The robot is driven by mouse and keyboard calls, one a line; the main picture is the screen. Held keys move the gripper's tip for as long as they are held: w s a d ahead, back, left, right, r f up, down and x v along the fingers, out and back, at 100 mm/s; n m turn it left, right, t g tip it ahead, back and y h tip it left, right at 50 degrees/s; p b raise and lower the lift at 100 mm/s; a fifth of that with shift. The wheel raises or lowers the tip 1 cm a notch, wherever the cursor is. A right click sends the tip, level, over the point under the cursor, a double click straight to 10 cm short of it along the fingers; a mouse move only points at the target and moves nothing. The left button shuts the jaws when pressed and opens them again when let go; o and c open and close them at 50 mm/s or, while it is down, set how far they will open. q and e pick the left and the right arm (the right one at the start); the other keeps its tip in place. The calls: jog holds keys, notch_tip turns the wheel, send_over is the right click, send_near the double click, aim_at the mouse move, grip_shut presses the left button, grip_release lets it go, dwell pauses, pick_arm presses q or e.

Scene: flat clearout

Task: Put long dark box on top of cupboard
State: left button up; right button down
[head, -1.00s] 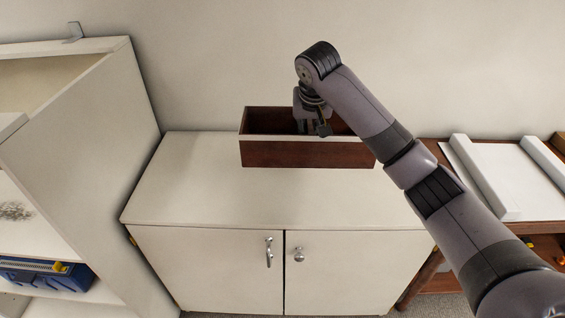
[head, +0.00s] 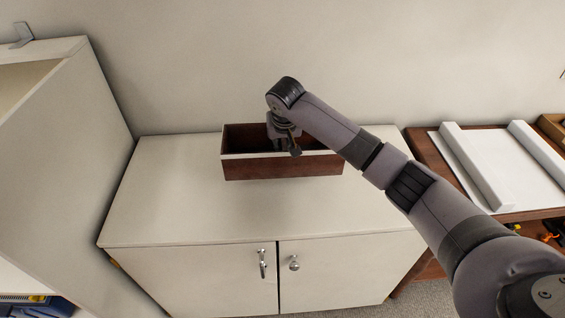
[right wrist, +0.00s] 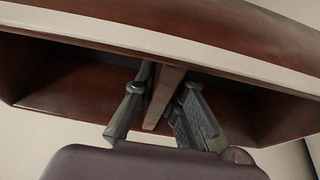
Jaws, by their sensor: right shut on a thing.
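The long dark box (head: 280,166) is reddish-brown wood with a pale rim and an open top. In the head view it shows over the back part of the top of the white cupboard (head: 170,205); I cannot tell whether it touches the surface. My right gripper (head: 285,148) reaches down into the box from above. In the right wrist view the gripper (right wrist: 160,105) is shut on a wooden divider inside the box (right wrist: 70,85), one finger on each side. My left gripper is not in view.
A tall white shelf unit (head: 60,150) stands close on the left of the cupboard. On the right is a brown wooden table (head: 425,150) with a white tray-like piece (head: 495,165) on it. The front part of the cupboard top is clear. The wall is behind.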

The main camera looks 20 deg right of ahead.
aim_at(284, 148)
notch_tip(284, 148, down, 3)
jog(key=shift+f, duration=0.1)
jog(key=shift+f+p, duration=0.3)
jog(key=shift+f, duration=1.95)
jog(key=c, duration=2)
grip_release()
jog(key=shift+f, duration=0.15)
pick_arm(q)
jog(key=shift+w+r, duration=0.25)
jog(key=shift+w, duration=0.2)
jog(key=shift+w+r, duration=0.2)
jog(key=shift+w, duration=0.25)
pick_arm(e)
jog(key=o, duration=0.3)
jog(key=shift+s, duration=0.1)
jog(key=shift+o, duration=0.2)
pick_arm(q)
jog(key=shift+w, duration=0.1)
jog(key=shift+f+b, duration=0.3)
pick_arm(e)
jog(key=v, duration=1.2)
